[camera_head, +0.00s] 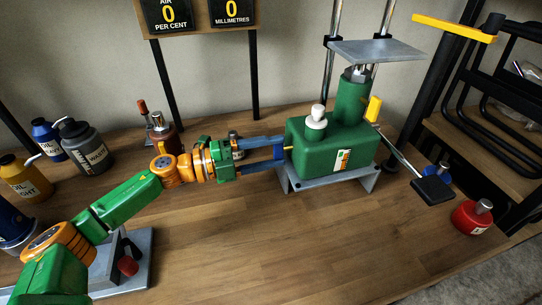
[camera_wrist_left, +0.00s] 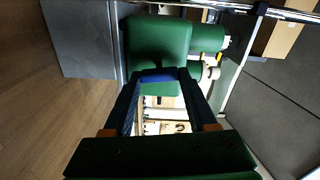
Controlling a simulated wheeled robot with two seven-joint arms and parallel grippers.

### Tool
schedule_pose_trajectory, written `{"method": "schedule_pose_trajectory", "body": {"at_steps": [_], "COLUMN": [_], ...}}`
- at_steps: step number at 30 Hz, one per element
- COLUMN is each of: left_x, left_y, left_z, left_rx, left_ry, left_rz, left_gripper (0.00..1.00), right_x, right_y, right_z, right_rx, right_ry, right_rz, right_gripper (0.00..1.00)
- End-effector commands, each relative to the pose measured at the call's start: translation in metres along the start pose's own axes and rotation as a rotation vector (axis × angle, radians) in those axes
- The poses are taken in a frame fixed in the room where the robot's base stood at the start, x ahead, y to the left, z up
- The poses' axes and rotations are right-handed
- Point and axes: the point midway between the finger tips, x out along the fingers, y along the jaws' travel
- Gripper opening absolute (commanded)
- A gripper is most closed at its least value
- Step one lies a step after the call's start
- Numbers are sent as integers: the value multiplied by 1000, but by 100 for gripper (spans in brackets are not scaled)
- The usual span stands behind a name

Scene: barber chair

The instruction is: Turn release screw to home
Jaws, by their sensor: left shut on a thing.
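A green hydraulic jack unit (camera_head: 330,154) stands on a grey metal base (camera_head: 331,182) on the wooden bench. In the left wrist view the gripper's fingers (camera_wrist_left: 162,75) converge against the green body (camera_wrist_left: 160,48). The screw is hidden there between the fingertips, so its turn angle cannot be told.
A lever with a black pedal (camera_head: 432,190) sticks out right of the jack. A red container (camera_head: 471,217) stands at the bench's right edge. Several bottles, including a grey one (camera_head: 85,146), stand at the left. The front middle of the bench is clear.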

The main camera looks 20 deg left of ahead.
Motion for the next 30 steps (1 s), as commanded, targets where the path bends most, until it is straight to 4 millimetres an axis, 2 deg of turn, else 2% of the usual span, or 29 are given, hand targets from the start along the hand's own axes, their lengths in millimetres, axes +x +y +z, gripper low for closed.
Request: {"method": "schedule_pose_trajectory", "body": {"at_steps": [10, 28, 29, 30], "left_x": [0, 0, 0, 0], "left_y": [2, 1, 1, 1], "left_z": [0, 0, 0, 0], "left_rx": [145, 178, 177, 177], "left_ry": [1, 1, 1, 1], "left_rz": [1, 1, 1, 1], "left_gripper": [2, 2, 63, 74], "right_x": [12, 13, 13, 13], "right_y": [0, 0, 0, 0], "right_z": [1, 1, 1, 1], "right_rx": [0, 0, 0, 0], "right_ry": [0, 0, 0, 0], "right_rz": [1, 0, 0, 0], "right_gripper": [50, 50, 50, 50]}}
